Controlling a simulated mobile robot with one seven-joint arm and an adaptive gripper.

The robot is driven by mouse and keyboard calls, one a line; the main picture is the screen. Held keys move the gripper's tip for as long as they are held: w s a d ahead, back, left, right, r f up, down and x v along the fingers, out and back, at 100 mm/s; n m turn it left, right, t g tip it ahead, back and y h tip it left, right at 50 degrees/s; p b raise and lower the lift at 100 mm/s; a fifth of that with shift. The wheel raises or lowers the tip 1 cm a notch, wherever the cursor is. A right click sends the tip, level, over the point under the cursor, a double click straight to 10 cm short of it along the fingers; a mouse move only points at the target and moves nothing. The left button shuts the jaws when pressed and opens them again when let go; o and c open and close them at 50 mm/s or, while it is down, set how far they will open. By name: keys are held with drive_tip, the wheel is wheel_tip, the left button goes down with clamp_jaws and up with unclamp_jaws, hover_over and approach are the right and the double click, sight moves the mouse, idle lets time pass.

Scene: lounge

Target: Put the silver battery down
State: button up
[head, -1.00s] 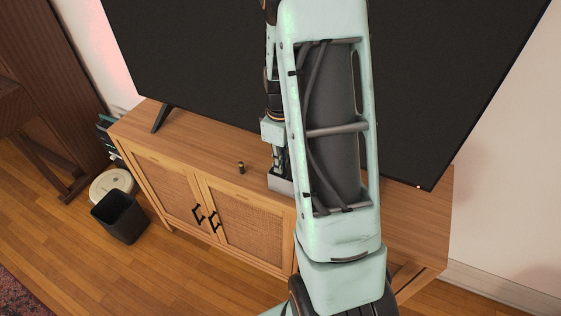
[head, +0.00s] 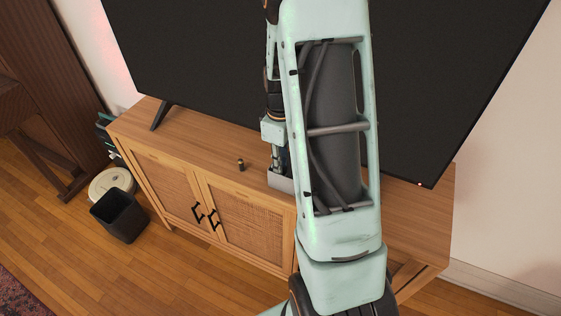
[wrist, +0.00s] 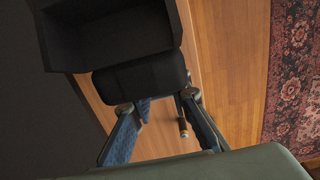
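My gripper (head: 279,168) is low over the wooden cabinet top (head: 205,135), at a small grey open box (head: 281,184); my arm hides part of both. In the wrist view its blue finger links (wrist: 158,115) stand apart, but a dark block covers the space between the tips. I cannot tell whether they hold anything. No silver battery can be made out. A small dark battery with a copper-coloured end (head: 241,164) stands on the cabinet left of the gripper; it also shows beside the right finger in the wrist view (wrist: 183,128).
A large black television (head: 200,60) stands at the back of the cabinet. A dark bin (head: 119,215) and a round whitish device (head: 110,184) are on the floor at left. The cabinet top left of the small battery is clear. A patterned rug (wrist: 292,80) lies on the floor.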

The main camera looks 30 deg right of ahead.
drive_tip(key=shift+r+p, duration=0.45)
drive_tip(key=shift+r, duration=0.1)
wheel_tip(320, 180, up, 12)
idle(0.3)
